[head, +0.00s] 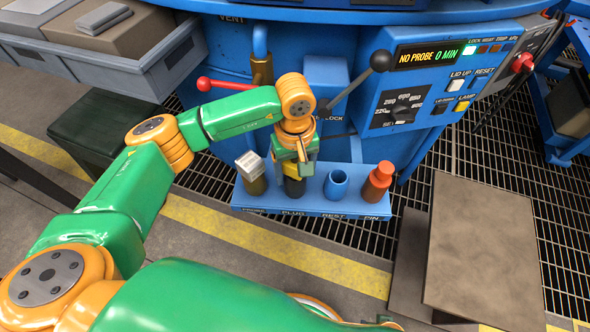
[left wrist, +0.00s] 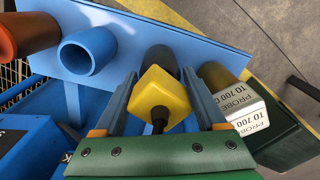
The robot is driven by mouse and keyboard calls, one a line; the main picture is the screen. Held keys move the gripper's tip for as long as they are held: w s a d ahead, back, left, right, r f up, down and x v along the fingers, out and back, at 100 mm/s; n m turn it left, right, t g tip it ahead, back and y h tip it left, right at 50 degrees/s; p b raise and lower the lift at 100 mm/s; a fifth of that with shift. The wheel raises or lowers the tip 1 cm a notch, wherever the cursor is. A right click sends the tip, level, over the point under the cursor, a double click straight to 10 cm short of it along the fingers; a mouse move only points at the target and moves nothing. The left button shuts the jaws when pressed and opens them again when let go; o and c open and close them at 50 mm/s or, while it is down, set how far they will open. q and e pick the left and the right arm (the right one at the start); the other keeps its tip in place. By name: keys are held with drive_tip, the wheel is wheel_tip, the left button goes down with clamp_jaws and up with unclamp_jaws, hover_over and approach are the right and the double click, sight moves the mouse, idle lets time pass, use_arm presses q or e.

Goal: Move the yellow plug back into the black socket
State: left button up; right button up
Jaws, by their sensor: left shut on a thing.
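The yellow plug (left wrist: 163,97) shows between the fingers of my left gripper (left wrist: 158,78) in the left wrist view, with a dark stem toward the camera. In the head view the gripper (head: 294,157) points down over the blue rack and mostly hides the plug. It is shut on the plug. The black socket (head: 294,187) stands in the rack under the gripper; it also shows behind the plug in the left wrist view (left wrist: 162,58). The plug lines up roughly over the socket; I cannot tell whether it is inside. My right gripper is out of view.
The blue rack (head: 310,207) also holds a white-capped probe (head: 251,171) left of the socket, an empty blue holder (head: 336,184) to the right, and a red pin (head: 377,182) farther right. A red-knobbed lever (head: 205,84) and control panel (head: 420,90) are behind.

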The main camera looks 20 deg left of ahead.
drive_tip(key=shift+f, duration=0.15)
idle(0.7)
use_arm(q)
drive_tip(key=shift+f+b, duration=0.55)
drive_tip(key=shift+b, duration=0.1)
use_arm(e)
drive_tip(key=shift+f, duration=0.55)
use_arm(q)
drive_tip(key=o, duration=1.1)
drive_tip(key=shift+o, duration=0.2)
wheel_tip(320, 180, up, 10)
drive_tip(key=p, duration=0.7)
drive_tip(key=shift+r+p, duration=0.4)
drive_tip(key=shift+r, duration=0.15)
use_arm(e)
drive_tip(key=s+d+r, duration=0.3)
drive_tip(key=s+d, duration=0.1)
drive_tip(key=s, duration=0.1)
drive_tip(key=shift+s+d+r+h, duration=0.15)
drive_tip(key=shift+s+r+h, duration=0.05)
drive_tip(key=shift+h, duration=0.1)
